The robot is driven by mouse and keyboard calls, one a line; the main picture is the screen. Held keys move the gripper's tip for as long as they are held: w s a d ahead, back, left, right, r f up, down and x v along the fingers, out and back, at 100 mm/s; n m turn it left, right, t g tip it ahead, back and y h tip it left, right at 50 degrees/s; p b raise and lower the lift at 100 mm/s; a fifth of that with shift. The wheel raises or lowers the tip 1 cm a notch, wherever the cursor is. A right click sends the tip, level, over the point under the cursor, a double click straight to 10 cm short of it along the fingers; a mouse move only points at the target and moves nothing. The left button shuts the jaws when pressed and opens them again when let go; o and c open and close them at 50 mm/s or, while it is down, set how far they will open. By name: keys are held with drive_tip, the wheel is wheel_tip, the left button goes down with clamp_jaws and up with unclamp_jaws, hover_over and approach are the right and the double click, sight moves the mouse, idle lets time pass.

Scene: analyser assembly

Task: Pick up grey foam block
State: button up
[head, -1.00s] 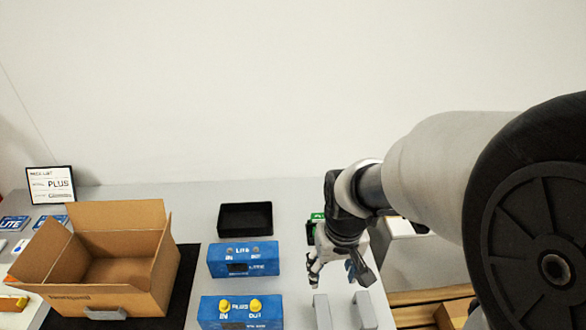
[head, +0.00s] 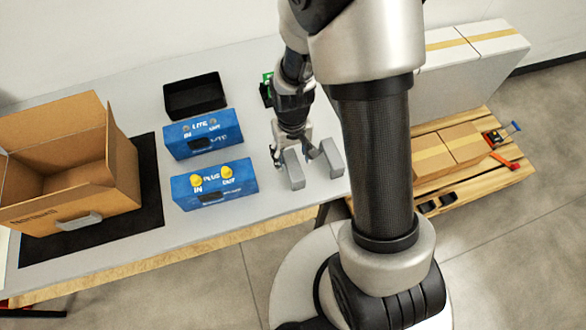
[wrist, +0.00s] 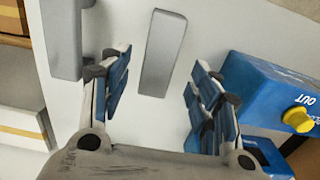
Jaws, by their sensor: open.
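Two upright grey foam blocks stand side by side near the table's front edge. The left one (head: 294,172) is nearest the blue PLUS unit; the right one (head: 332,158) is close beside it. My gripper (head: 295,154) is open and empty, pointing down at the left block. In the wrist view, that block (wrist: 164,50) lies ahead in the gap between the open fingers (wrist: 160,80), apart from both. The other block (wrist: 62,38) is outside the gap, beside the left finger.
The blue PLUS unit (head: 214,185) with yellow knobs and the blue LITE unit (head: 203,135) stand left of the blocks. A black tray (head: 195,96) is behind them. An open cardboard box (head: 70,165) sits on a black mat (head: 150,190). A pallet (head: 480,180) with boxes is right of the table.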

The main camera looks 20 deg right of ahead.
sight(293, 164)
drive_tip(key=shift+s+d+f+b, duration=0.1)
drive_tip(key=shift+f+b, duration=0.55)
drive_tip(key=shift+f, duration=0.85)
drive_tip(key=shift+s+f+b, duration=0.1)
drive_tip(key=shift+f+b, duration=0.55)
drive_tip(key=shift+f, duration=0.85)
drive_tip(key=shift+r, duration=0.1)
drive_tip(key=shift+c, duration=0.2)
drive_tip(key=c, duration=0.9)
